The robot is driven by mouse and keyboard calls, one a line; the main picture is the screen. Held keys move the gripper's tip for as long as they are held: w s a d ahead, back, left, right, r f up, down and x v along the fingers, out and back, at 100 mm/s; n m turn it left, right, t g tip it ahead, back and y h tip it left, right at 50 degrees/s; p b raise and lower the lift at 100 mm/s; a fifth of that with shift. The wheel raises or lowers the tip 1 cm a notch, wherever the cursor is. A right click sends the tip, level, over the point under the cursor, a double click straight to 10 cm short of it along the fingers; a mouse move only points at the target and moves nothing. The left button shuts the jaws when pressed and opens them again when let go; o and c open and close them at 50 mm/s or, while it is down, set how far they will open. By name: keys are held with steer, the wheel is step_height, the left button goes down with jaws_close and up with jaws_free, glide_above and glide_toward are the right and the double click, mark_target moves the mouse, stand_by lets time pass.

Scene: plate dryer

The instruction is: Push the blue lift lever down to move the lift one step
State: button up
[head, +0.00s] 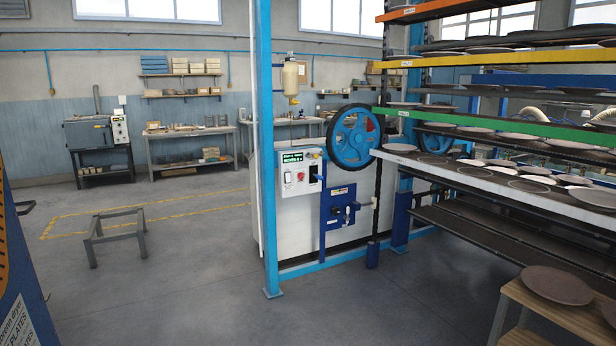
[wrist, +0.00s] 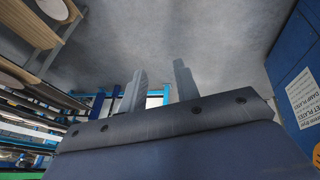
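The lift's blue lever panel (head: 338,218) is on the front of the white machine cabinet in the head view. A small dark blue lever (head: 352,207) seems to stick out at its right side, too small to tell its exact angle. A white control box (head: 299,172) with a green display sits just above and left of the panel. My gripper (wrist: 159,68) shows in the wrist view with its two grey fingers apart and nothing between them. It is out of the head view, and the lever is not visible in the wrist view.
A blue handwheel (head: 352,137) is above the panel. A blue post (head: 268,150) stands to its left. Dryer shelves with plates (head: 495,172) and a wooden stool (head: 560,312) with a plate are at right. A low metal frame (head: 116,228) stands left. The floor in front is clear.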

steer(key=w+d+n, duration=0.1)
steer(key=w+n, duration=0.1)
steer(key=w+d+r+n+g+h, duration=0.1)
steer(key=w+d+n, duration=0.1)
steer(key=w+n, duration=0.1)
steer(key=w+d+n+h+p, duration=0.1)
steer(key=w+n, duration=0.1)
steer(key=w, duration=0.1)
steer(key=shift+w+d+r+g, duration=0.1)
steer(key=shift+d+r+g, duration=0.1)
steer(key=shift+g, duration=0.2)
steer(key=c, duration=0.6)
steer(key=w+d+n, duration=0.2)
steer(key=w+n, duration=0.1)
steer(key=w+d+f+n+g+h, duration=0.1)
steer(key=w+d+n, duration=0.1)
steer(key=n, duration=0.1)
steer(key=w+d+n+h+p, duration=0.1)
steer(key=w+n, duration=0.1)
steer(key=w, duration=0.1)
steer(key=shift+w+d+f+n+g, duration=0.3)
steer(key=shift+d+f+n+g, duration=0.1)
jaws_close()
